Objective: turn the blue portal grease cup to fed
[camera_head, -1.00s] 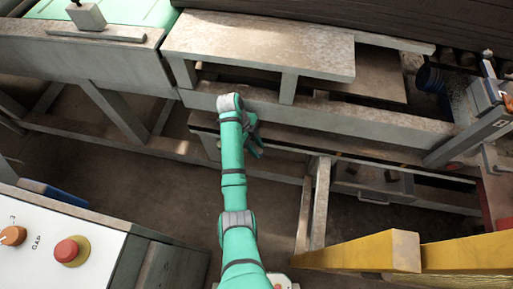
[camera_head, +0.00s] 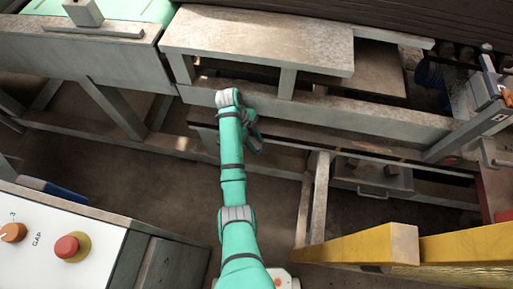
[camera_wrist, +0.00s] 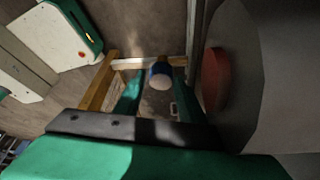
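A short round cup with a blue band and a pale end face (camera_wrist: 161,76) shows in the wrist view; I take it to be the blue portal grease cup. My gripper (camera_wrist: 160,78) has its two green fingers apart, one on each side of the cup, with a narrow gap visible on both sides. Whether the cup is between the fingertips or just beyond them I cannot tell. In the head view my gripper (camera_head: 255,140) is beside the grey machine frame, and I cannot make out the cup there. No setting mark is readable on the cup.
A large grey surface with a red round part (camera_wrist: 216,80) is close on the right in the wrist view. In the head view, a grey beam (camera_head: 330,120) runs behind my gripper, a yellow beam (camera_head: 360,249) is at lower right, and a control panel (camera_head: 60,225) at lower left.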

